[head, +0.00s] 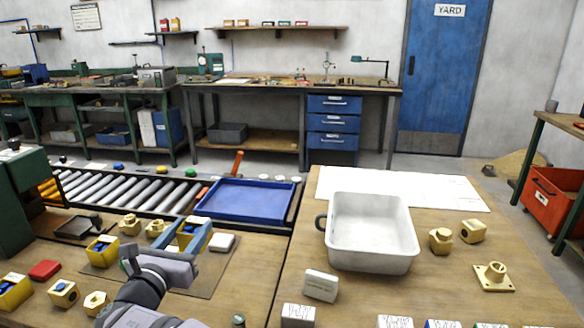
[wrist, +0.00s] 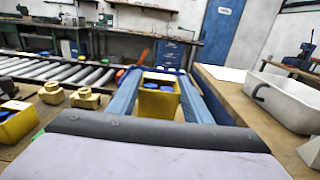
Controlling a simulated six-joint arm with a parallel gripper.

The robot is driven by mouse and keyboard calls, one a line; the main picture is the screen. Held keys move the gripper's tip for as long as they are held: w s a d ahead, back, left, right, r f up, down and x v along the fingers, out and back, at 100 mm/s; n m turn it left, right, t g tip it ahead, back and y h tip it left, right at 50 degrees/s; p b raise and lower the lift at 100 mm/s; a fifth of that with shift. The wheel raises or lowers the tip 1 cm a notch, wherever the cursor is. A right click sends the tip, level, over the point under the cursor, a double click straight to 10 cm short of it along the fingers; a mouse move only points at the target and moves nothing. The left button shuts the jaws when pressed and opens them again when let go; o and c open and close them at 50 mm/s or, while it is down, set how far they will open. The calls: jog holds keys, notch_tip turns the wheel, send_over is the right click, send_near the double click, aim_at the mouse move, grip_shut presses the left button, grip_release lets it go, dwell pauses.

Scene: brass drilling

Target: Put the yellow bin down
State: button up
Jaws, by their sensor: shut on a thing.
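A small yellow bin (wrist: 158,102) with blue pieces inside sits between the two long blue fingers of my gripper (wrist: 160,84) in the wrist view. The gripper is shut on it. In the head view the held yellow bin (head: 187,240) shows between the blue fingers (head: 192,232), over the brown mat (head: 203,283) on the left bench. The fingers hide part of it, and I cannot tell whether its base touches the mat. A second yellow bin (head: 103,251) with blue contents stands to the left, and another (head: 14,291) is at the left edge.
Brass fittings (head: 130,225) stand behind the mat, and a white block (head: 222,243) lies just right of the gripper. A white tub (head: 372,262) stands on the right bench.

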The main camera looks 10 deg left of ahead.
notch_tip(320, 180, up, 21)
jog(key=p, duration=2)
jog(key=shift+f, duration=0.15)
jog(key=b, duration=2.1)
send_over(201, 283)
notch_tip(201, 283, down, 21)
jog(key=shift+f, duration=5.05)
jog(key=shift+f+b, duration=0.2)
jog(key=shift+b, duration=0.1)
jog(key=o, duration=1.1)
